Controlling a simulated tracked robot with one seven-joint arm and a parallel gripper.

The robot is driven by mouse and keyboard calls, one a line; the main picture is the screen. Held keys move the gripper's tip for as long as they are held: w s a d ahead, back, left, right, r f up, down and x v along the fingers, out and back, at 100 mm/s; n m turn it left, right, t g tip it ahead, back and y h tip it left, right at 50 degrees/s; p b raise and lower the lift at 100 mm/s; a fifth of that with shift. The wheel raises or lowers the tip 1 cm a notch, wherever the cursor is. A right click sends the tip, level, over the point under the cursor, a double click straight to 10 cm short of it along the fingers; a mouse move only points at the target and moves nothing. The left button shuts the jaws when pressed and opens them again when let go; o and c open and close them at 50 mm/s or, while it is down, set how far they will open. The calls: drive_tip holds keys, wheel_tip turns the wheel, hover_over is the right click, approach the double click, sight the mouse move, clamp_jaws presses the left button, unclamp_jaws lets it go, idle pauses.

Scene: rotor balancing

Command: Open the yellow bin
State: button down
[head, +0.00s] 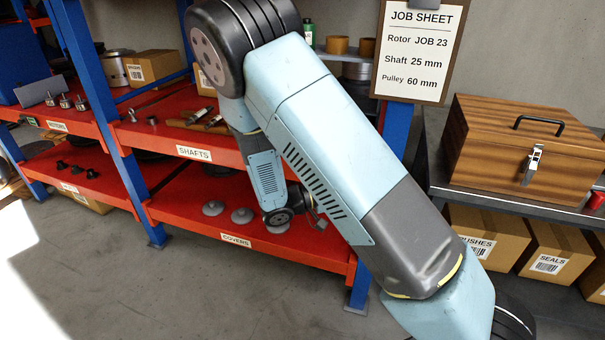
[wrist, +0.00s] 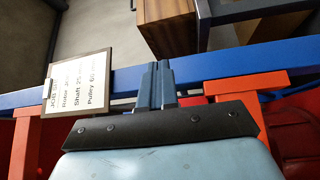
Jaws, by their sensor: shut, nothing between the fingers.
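No yellow bin shows in either view. My gripper (wrist: 157,70) shows in the wrist view with its two blue-grey fingers together and nothing between them. In the head view my arm crosses the middle of the picture and bends down in front of the red shelving, where the gripper end is small and hard to make out. My arm hides part of the shelving and the area behind it.
Red shelves (head: 225,232) on blue posts hold shafts, covers and other parts. A job sheet (head: 418,45) hangs above. A wooden latched box (head: 520,150) stands on a dark bench at right, with cardboard boxes (head: 555,250) below. Grey floor (head: 110,290) is clear at front left.

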drive_tip(key=w+a+f+n+t+y, duration=0.2)
drive_tip(key=a+f+n+t+y, duration=0.9)
drive_tip(key=a+t, duration=0.65)
drive_tip(key=w+d+r+t+h, duration=0.1)
drive_tip(key=w+d+r, duration=0.4)
drive_tip(key=w, duration=0.5)
wheel_tip(320, 180, up, 2)
drive_tip(key=shift+r+n, duration=0.1)
drive_tip(key=shift+n, duration=0.3)
drive_tip(key=shift+d, duration=0.1)
